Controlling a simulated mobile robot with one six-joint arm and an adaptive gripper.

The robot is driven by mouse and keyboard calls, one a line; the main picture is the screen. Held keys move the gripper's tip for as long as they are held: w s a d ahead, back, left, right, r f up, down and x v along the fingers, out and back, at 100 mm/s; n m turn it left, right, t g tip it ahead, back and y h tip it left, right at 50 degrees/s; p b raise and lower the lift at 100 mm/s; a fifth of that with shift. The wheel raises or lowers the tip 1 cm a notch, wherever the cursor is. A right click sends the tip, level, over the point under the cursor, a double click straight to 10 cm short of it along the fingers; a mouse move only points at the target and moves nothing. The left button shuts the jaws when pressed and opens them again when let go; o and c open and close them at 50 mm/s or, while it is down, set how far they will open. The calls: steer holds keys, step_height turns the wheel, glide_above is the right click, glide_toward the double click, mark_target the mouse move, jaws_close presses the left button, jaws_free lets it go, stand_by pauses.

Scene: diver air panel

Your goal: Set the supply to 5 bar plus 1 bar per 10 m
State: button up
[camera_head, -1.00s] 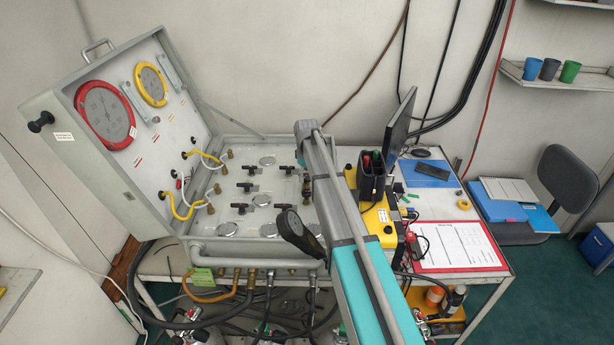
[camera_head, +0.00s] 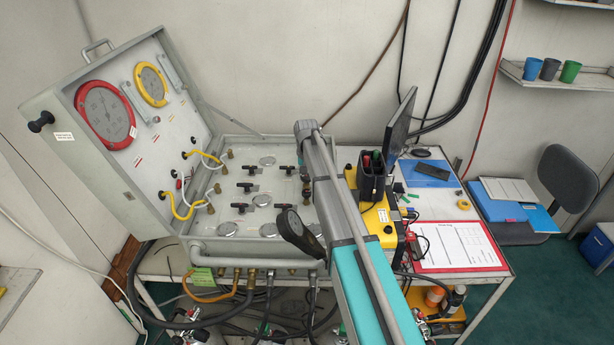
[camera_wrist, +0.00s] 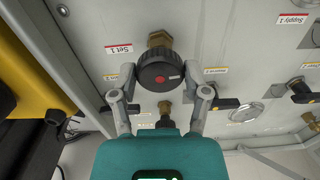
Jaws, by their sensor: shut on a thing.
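The air panel is an open grey case (camera_head: 175,225) with several black valve handles and small gauges on its deck. Its lid (camera_head: 60,150) carries a large red-rimmed gauge (camera_head: 106,115) and a yellow-rimmed gauge (camera_head: 150,85), whose readings are too small to tell. In the wrist view, a black round knob (camera_wrist: 158,70) with a red dot sits on a brass fitting (camera_wrist: 160,39), beside a label reading "Set 1" (camera_wrist: 119,47). My gripper (camera_wrist: 160,92) has its two fingers on either side of this knob, shut on it. In the head view my arm hides the knob and gripper.
A yellow and black unit (camera_head: 378,220) with a dark holder stands right of the case. A red-framed sheet (camera_head: 455,246), a monitor (camera_head: 402,125) and a blue folder (camera_head: 428,170) are on the table. Neighbouring valve handles (camera_wrist: 226,104) sit close to my right finger.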

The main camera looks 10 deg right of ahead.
steer(key=shift+m, duration=0.6)
steer(key=o, duration=1.1)
steer(key=shift+o, duration=0.2)
